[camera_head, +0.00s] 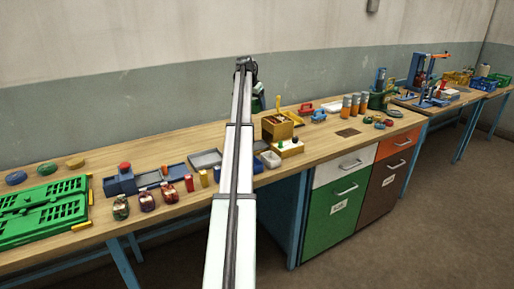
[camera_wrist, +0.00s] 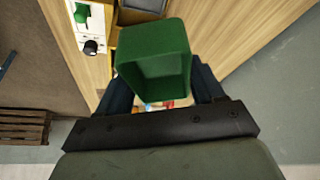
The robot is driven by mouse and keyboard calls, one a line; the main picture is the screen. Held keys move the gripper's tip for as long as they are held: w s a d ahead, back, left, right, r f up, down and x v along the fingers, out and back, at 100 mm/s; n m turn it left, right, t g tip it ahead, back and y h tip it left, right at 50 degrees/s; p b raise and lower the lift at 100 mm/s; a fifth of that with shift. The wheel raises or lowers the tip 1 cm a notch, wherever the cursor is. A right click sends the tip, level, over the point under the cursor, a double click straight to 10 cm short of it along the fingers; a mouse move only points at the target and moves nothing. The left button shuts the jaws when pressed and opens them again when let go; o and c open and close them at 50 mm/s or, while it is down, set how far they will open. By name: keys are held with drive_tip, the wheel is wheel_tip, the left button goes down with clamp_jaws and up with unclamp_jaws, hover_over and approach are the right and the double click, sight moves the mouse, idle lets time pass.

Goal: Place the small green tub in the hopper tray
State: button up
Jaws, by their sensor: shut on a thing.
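The small green tub (camera_wrist: 154,36) fills the middle of the wrist view, with part of its hollow inside showing. My gripper (camera_wrist: 162,88) is shut on it, with a dark finger at each side. In the head view a bit of green (camera_head: 258,88) shows beside the end of my arm, above the bench; my gripper (camera_head: 247,70) is mostly hidden there by the arm. A yellow box (camera_head: 277,130) with brown contents stands on the bench just right of my arm. I cannot tell whether this box or another tray is the hopper tray.
A white block with knobs (camera_head: 288,148) stands before the yellow box; its green switch and black knob also show in the wrist view (camera_wrist: 86,28). A grey tray (camera_head: 205,159), a white container (camera_head: 270,159) and several jars crowd the bench. Green crates (camera_head: 40,212) lie left.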

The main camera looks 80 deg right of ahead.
drive_tip(key=m, duration=0.1)
drive_tip(key=m+g, duration=0.1)
drive_tip(key=shift+s+m, duration=0.3)
drive_tip(key=shift+a+m+g+y, duration=0.15)
drive_tip(key=shift+m+g+y, duration=0.3)
drive_tip(key=shift+m, duration=0.65)
drive_tip(key=shift+s+f, duration=0.1)
drive_tip(key=shift+f, duration=0.05)
wheel_tip(320, 180, down, 18)
drive_tip(key=shift+r, duration=0.15)
drive_tip(key=o, duration=1)
drive_tip(key=v, duration=1.2)
